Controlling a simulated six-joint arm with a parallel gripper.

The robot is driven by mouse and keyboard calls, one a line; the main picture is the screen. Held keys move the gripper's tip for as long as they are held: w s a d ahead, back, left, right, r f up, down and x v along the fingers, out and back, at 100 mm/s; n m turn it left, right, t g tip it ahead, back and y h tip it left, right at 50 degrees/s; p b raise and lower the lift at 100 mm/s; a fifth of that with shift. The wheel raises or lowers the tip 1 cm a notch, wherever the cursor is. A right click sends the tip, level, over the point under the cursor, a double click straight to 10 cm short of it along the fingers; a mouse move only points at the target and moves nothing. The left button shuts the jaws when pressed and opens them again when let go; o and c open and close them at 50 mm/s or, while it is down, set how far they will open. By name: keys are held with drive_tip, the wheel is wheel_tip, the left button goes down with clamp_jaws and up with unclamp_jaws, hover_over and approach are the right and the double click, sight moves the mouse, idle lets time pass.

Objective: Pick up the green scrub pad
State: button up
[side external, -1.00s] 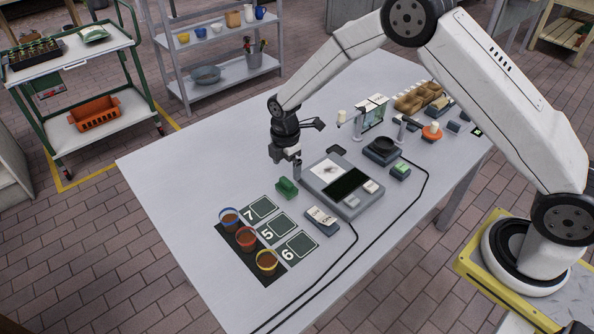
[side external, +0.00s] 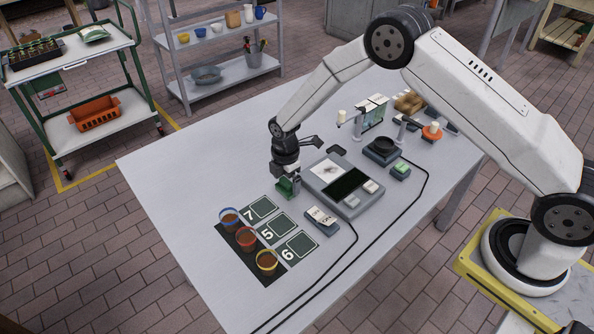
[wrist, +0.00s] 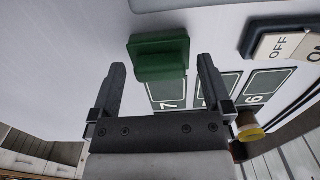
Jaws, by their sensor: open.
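The green scrub pad (side external: 286,187) lies on the grey table, left of the flat grey device, in the side view. My gripper (side external: 287,188) points down right at the pad and hides part of it. In the wrist view the green pad (wrist: 160,57) shows just beyond and between the fingertips. My gripper (wrist: 160,70) is open there, with one finger on each side of the pad's line. I cannot tell whether either finger touches the pad.
The flat grey device (side external: 345,184) stands close right of the pad. A switch box (side external: 322,218) with a cable is nearer the front. A dark mat (side external: 247,247) with several colored cups and numbered squares lies at the front left. The table's left end is clear.

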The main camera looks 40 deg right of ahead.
drive_tip(key=shift+f, duration=1.1)
drive_tip(key=c, duration=1)
drive_tip(key=shift+r, duration=0.15)
drive_tip(key=shift+r, duration=0.9)
drive_tip(key=shift+s+d+r, duration=0.25)
drive_tip(key=shift+s+r, duration=1.55)
drive_tip(key=shift+s, duration=0.5)
drive_tip(key=shift+s+d+r, duration=0.3)
drive_tip(key=shift+s+r, duration=1.55)
drive_tip(key=shift+s, duration=0.5)
drive_tip(key=shift+s+d+r, duration=0.25)
drive_tip(key=shift+s+r, duration=1.55)
drive_tip(key=shift+s, duration=0.5)
